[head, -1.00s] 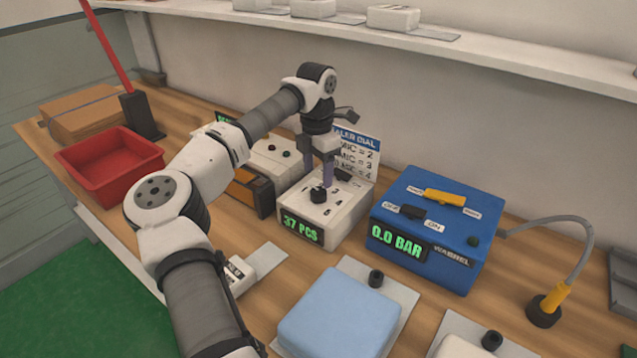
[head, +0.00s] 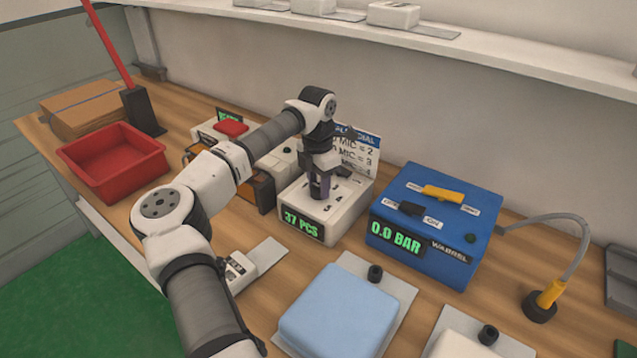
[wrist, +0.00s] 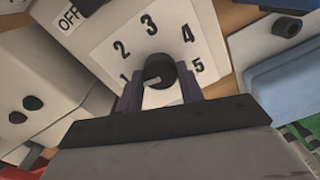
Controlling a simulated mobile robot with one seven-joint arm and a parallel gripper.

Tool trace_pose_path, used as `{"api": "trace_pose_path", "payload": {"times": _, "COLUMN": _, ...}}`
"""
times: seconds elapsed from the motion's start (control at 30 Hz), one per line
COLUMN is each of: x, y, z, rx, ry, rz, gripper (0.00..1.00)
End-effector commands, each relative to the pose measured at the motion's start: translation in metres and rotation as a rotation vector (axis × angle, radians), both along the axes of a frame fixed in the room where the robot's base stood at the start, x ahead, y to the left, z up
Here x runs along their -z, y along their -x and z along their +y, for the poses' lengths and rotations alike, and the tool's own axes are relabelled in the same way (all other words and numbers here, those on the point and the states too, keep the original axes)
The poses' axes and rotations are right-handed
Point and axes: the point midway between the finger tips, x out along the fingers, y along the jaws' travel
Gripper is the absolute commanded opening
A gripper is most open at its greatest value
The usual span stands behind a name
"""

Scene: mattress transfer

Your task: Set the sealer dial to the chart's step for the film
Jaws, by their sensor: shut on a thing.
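The sealer (head: 345,217) is a white box with a green "37 PCS" display. The knob's pale pointer mark points down-left, roughly toward the 1 side. My gripper (wrist: 160,88) is shut on the knob, one finger on each side. In the head view my gripper (head: 320,190) hides the knob. The chart (head: 362,150) stands behind the sealer, partly covered by my arm; its visible line ends read MIC = 2, 3 and 4.
A blue box (head: 437,222) with a "0.0 BAR" display stands right of the sealer. A light blue pad (head: 340,310) lies in front. A red bin (head: 112,162) and a cardboard box (head: 85,108) are at left. A bent grey hose (head: 580,245) rises at far right.

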Motion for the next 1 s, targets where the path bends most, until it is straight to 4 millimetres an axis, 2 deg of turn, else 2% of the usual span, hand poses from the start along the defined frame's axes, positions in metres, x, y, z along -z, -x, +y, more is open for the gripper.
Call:
{"api": "trace_pose_path", "payload": {"times": 0.27, "x": -0.0001, "y": 0.0003, "z": -0.0003, "rx": 0.018, "ry": 0.0, "rz": 0.001, "gripper": 0.15}}
{"api": "trace_pose_path", "payload": {"times": 0.47, "x": 0.0004, "y": -0.0001, "z": 0.0, "rx": 0.094, "ry": -0.001, "rz": 0.001, "gripper": 0.15}}
{"api": "trace_pose_path", "payload": {"times": 1.0, "x": 0.0, "y": 0.0, "z": -0.0002, "rx": 0.565, "ry": -0.002, "rz": 0.001, "gripper": 0.15}}
